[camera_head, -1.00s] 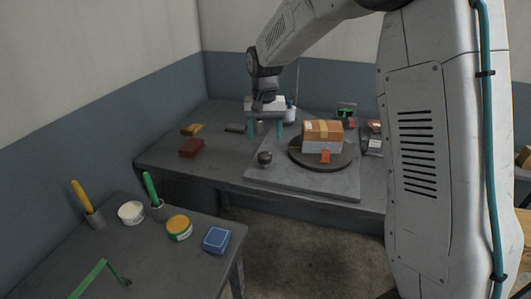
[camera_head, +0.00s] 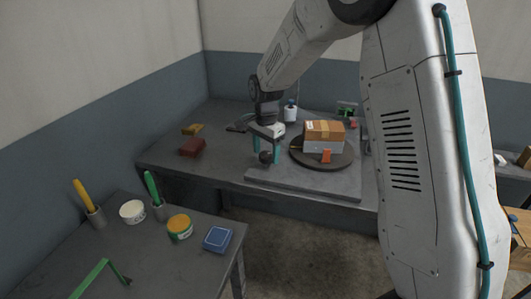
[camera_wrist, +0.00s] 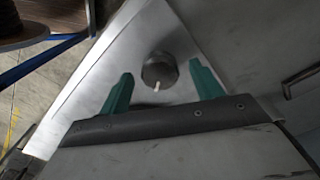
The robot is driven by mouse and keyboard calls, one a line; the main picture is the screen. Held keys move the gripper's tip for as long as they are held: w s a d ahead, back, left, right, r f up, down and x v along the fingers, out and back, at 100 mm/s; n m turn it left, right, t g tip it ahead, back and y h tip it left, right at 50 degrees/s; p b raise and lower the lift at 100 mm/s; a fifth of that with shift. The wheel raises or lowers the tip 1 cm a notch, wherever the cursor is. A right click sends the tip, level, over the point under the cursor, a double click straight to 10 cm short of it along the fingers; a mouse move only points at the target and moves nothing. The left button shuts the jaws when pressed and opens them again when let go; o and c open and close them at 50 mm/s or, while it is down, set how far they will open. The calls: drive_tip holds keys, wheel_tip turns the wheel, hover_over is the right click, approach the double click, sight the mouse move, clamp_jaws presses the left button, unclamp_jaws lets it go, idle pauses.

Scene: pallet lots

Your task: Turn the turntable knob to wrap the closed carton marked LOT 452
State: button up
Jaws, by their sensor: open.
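The turntable knob (camera_head: 265,157) is a dark, short cylinder on the left of a grey base plate (camera_head: 306,184). It also shows in the wrist view (camera_wrist: 159,69), with a pale pointer mark towards the bottom of the picture. My gripper (camera_head: 266,151) is open, its green fingers at either side of the knob. In the wrist view its fingertips (camera_wrist: 160,78) show apart, with gaps to the knob. The round dark turntable (camera_head: 308,164) carries a brown, taped carton (camera_head: 324,130) on a grey-white block (camera_head: 323,147). The carton looks closed; its white label is too small to read.
An orange piece (camera_head: 326,156) is at the stack's front. A white bottle (camera_head: 290,112) stands behind the plate. A red block (camera_head: 193,147) and a yellow-brown block (camera_head: 191,129) lie at left. A nearer table (camera_head: 150,251) holds tubs and a blue box (camera_head: 217,239).

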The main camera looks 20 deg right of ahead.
drive_tip(key=shift+f, duration=0.4)
drive_tip(key=c, duration=1)
